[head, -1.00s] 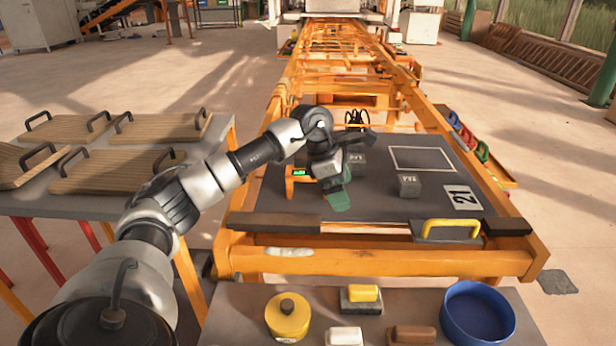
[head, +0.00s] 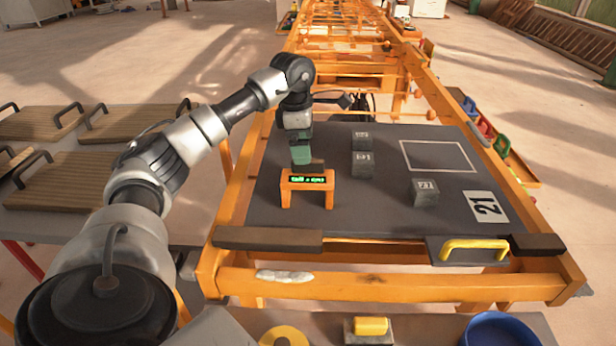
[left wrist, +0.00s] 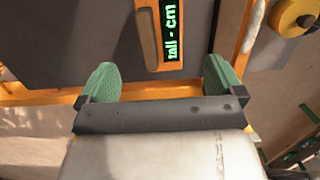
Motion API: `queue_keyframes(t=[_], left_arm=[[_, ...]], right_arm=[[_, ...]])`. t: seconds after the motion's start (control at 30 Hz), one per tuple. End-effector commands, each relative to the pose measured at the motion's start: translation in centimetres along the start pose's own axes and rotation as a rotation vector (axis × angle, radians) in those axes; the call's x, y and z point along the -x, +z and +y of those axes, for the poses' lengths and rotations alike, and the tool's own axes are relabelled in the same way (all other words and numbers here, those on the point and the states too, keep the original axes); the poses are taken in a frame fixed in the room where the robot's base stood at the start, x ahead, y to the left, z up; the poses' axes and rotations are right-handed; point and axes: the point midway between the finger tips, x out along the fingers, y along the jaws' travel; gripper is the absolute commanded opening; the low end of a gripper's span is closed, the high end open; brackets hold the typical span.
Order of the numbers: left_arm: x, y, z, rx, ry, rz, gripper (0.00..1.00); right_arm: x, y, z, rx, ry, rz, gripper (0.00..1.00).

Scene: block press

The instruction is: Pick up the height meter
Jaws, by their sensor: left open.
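The height meter (head: 307,183) is a small orange bridge-shaped frame with a green lit display, standing on the dark press table. In the left wrist view its display (left wrist: 172,30) shows at top centre, beyond the fingertips. My left gripper (head: 301,155) points down just behind the meter in the head view. Its two green finger pads (left wrist: 160,82) are spread wide with nothing between them. The meter is ahead of the pads, and I cannot tell whether they touch it. My right gripper is not in view.
A white outlined square (head: 437,143) is at the right. A yellow-handled tool (head: 473,248) lies on the front edge. Handled boards (head: 75,178) lie on the left table.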

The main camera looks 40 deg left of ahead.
Motion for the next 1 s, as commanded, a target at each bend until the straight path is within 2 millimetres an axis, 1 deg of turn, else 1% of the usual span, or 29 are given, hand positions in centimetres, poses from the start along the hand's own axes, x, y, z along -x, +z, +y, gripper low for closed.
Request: queue_keyframes(t=[0.03,0.1,0.2,0.37,0.63,0.77,0.97,1.0], left_arm=[[-1.2,0.0,-0.1,-0.001,-0.003,0.003,0.96],[-2.4,0.0,-0.1,-0.001,-0.002,0.002,0.96],[-3.5,0.0,0.0,-0.001,-0.002,0.001,0.96],[-4.6,0.0,0.0,0.000,-0.002,0.000,0.96],[-8.5,-0.1,0.1,-0.001,-0.002,0.000,0.96],[-9.3,0.0,0.2,-0.002,0.000,-0.002,0.96],[-9.3,0.0,0.2,-0.002,0.000,-0.002,0.96],[-9.3,-0.1,0.2,-0.002,0.000,-0.002,0.93]], right_arm=[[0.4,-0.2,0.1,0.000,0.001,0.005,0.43],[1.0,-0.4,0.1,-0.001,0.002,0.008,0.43],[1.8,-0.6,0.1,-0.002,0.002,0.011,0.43],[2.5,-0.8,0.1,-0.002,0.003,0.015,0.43],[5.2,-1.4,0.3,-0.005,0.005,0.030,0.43],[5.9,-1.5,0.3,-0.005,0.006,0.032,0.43],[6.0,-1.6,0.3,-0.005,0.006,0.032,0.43],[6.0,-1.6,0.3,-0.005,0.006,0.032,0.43]])
